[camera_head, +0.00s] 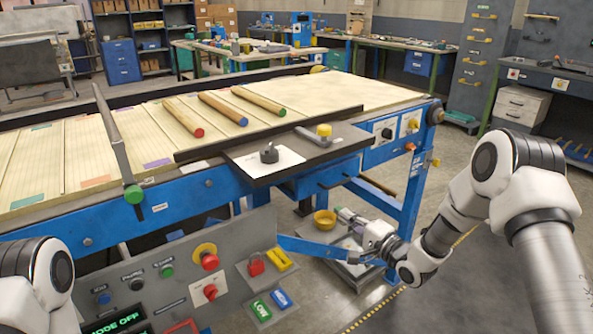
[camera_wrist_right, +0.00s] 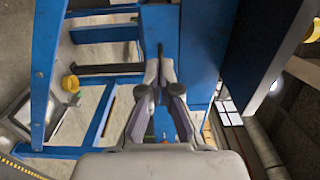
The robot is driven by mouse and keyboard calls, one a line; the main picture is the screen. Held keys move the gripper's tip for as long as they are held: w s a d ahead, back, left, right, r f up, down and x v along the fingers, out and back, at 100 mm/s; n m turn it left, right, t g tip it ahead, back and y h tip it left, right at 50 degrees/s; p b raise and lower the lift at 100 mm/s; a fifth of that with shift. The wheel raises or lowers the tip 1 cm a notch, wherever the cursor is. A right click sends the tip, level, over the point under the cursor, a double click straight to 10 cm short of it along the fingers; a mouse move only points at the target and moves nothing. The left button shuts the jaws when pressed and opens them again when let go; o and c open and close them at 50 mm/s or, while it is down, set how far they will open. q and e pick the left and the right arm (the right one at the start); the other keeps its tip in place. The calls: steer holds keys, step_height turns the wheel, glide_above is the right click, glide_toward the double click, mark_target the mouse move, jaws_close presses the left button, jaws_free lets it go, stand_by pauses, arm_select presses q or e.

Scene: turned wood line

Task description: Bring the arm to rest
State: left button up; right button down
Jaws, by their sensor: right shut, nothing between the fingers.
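My right arm comes in from the right in the head view. Its gripper (camera_head: 347,216) hangs in front of the blue line frame (camera_head: 410,185), lower than the work surface. In the right wrist view the fingers (camera_wrist_right: 160,68) are together and empty, with blue frame members behind them. Only a white and black part of my left arm shows at the lower left; its gripper is out of view.
Three wooden rods with red (camera_head: 183,118), blue (camera_head: 222,108) and green (camera_head: 258,101) ends lie on the line. A dark shelf (camera_head: 350,140) juts out above my right gripper. A control panel (camera_head: 150,275) stands at front left. A yellow bowl (camera_head: 325,220) sits low behind the gripper.

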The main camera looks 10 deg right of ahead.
steer(key=s+a+f+n+g+h+p, duration=0.1)
steer(key=s+a+f+g+p, duration=0.3)
steer(key=s+f, duration=0.4)
steer(key=s+a+f+n+g+h+p, duration=0.15)
steer(key=s+a+f+g+p, duration=0.25)
steer(key=s+f, duration=0.5)
steer(key=s+d+n+g+h, duration=0.1)
steer(key=s+n+g, duration=0.2)
steer(key=s, duration=0.5)
steer(key=s+d+f+n+g+h, duration=0.1)
steer(key=s+n, duration=0.3)
steer(key=s, duration=0.4)
steer(key=s+d+n+g+h+p, duration=0.1)
steer(key=s+d+n+g+h, duration=0.1)
steer(key=s, duration=0.7)
steer(key=n+g, duration=0.1)
steer(key=g, duration=0.1)
steer(key=shift+d+f+n+g, duration=0.15)
steer(key=shift+d+n+g, duration=0.1)
steer(key=shift+n+g, duration=0.1)
steer(key=shift+a, duration=0.1)
